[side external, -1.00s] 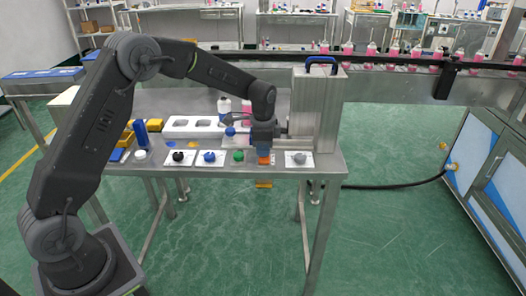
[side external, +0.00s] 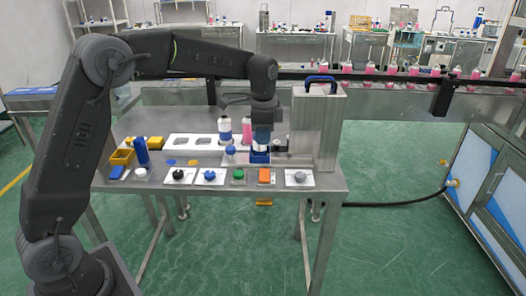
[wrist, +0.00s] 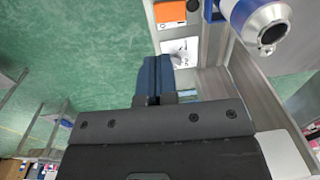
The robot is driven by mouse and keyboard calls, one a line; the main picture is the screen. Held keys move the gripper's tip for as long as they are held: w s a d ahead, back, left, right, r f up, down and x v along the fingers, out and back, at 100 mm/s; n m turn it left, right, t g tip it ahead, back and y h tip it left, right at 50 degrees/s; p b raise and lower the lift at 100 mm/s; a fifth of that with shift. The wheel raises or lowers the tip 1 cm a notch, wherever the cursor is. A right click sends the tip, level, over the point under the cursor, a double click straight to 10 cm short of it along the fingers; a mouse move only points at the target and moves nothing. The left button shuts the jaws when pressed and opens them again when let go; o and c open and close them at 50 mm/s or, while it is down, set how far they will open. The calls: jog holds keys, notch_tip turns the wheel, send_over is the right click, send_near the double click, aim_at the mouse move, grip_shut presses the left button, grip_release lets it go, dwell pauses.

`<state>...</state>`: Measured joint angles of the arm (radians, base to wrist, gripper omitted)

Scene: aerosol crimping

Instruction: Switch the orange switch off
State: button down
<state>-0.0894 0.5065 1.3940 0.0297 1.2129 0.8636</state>
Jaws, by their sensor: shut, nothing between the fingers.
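The orange switch (side external: 264,176) sits on a pale plate at the front edge of the steel table, between a green button (side external: 238,175) and a grey knob (side external: 299,177). It is partly in view at the top of the wrist view (wrist: 170,12). Whether it is on or off I cannot tell. My gripper (side external: 262,143) is above and behind the switch, apart from it. In the wrist view its blue fingers (wrist: 153,98) are closed together with nothing between them.
A silver and blue can (wrist: 262,22) stands close by in the wrist view. A metal press housing (side external: 318,125) rises to the right. Blue (side external: 210,175) and black (side external: 178,175) knobs line the front left.

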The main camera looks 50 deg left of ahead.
jog(key=shift+s+d+r, duration=0.15)
jog(key=shift+r, duration=1)
jog(key=s+d+r+n+t, duration=0.2)
jog(key=s+r, duration=0.2)
jog(key=s, duration=0.4)
jog(key=s+d+r+n+t, duration=0.1)
jog(key=s+r+n, duration=0.2)
jog(key=s, duration=0.5)
jog(key=s+d+f+n+t, duration=0.1)
jog(key=s+f+n, duration=0.1)
jog(key=s, duration=0.4)
jog(key=s+f+n+t, duration=0.1)
jog(key=s+n, duration=0.1)
jog(key=s, duration=0.5)
jog(key=shift+d+f, duration=0.35)
jog(key=c, duration=1.8)
grip_release()
